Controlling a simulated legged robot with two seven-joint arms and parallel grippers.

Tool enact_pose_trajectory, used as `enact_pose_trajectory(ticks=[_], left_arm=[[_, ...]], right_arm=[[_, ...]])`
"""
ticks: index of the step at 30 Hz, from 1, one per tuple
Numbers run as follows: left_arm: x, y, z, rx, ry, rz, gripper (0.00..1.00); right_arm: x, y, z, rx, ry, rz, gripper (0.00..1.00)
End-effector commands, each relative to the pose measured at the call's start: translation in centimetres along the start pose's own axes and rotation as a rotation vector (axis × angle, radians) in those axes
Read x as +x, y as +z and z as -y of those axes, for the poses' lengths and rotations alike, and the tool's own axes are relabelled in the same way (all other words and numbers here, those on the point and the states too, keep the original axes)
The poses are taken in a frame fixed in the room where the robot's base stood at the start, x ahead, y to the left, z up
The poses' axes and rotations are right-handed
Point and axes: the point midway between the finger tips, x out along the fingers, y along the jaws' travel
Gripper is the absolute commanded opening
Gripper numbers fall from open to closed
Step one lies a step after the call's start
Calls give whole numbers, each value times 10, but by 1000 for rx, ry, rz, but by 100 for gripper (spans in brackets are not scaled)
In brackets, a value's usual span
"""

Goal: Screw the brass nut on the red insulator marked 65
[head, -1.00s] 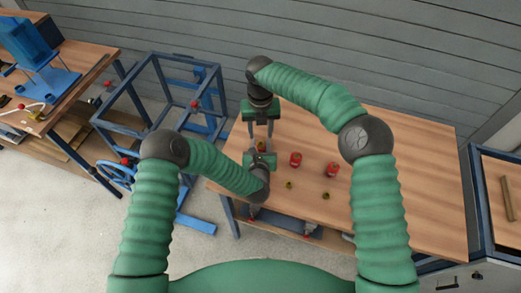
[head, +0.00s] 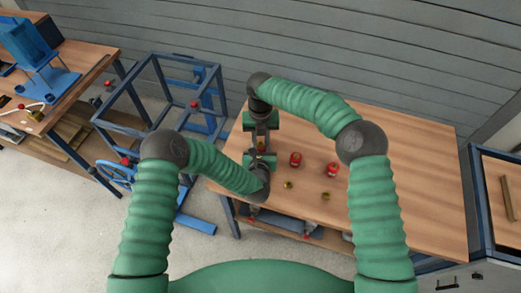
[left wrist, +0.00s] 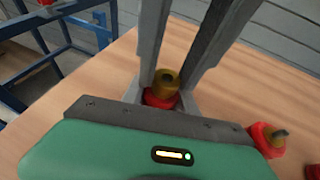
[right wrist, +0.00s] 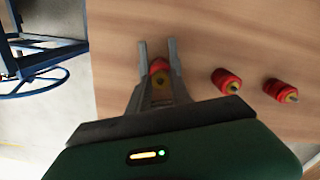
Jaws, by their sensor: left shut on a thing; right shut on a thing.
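A red insulator (left wrist: 158,98) stands on the wooden table, its marking not readable. A brass nut (left wrist: 167,80) sits at its top; I cannot tell how far it is threaded. My left gripper (head: 261,156) is shut around the red insulator at its base, low over the table. My right gripper (head: 262,143) comes down from above, its fingers either side of the brass nut and shut on it. In the right wrist view the nut (right wrist: 160,77) shows between my right fingers, with red insulator (right wrist: 158,65) beyond.
Two more red insulators (head: 295,159) (head: 332,169) stand to the right on the table (head: 400,190). Two loose brass nuts (head: 288,184) (head: 325,196) lie nearer the front edge. A blue frame (head: 150,100) stands left of the table. The table's right side is clear.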

Motion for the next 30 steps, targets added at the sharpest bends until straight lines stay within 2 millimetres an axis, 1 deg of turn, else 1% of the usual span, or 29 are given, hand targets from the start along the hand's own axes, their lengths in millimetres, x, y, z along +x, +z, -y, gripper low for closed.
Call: enact_pose_trajectory(ticks=[7, 8, 10, 11, 14, 15, 17, 18, 20, 21, 24, 27, 30], left_arm=[[0, 0, 0, 0, 0, 1, 0], [0, 0, 0, 0, 0, 1, 0], [0, 0, 0, 0, 0, 1, 0], [0, 0, 0, 0, 0, 1, 0], [0, 0, 0, 0, 0, 1, 0], [0, 0, 0, 0, -1, 1, 0], [0, 0, 0, 0, -1, 1, 0], [0, 0, 0, 0, -1, 1, 0], [0, 0, 1, 0, -1, 1, 0], [0, 0, 1, 0, -1, 0, 0], [0, 0, 1, 0, -2, 0, 0], [0, 0, 1, 1, -3, 0, 0], [-1, 0, 2, 1, -4, 0, 0]], right_arm=[[0, 0, 0, 17, 0, 0, 0], [0, 0, 0, 40, 0, 1, 0], [-1, 0, 0, 142, -2, 2, 0], [-1, 0, 0, 210, -2, 3, 0], [-1, 0, 0, 518, -3, 5, 0], [-1, 0, 0, 662, -3, 4, 0], [-1, 0, -1, 880, -1, 4, 0], [0, 0, -1, 1024, -2, 5, 0], [0, 0, -1, 1240, 0, 5, 0], [0, 0, -1, 1378, 0, 5, 0], [0, 0, -1, 1672, 1, 3, 0], [0, 1, -1, 1870, 3, 3, 0], [0, 1, -1, 1965, 5, 2, 0]])
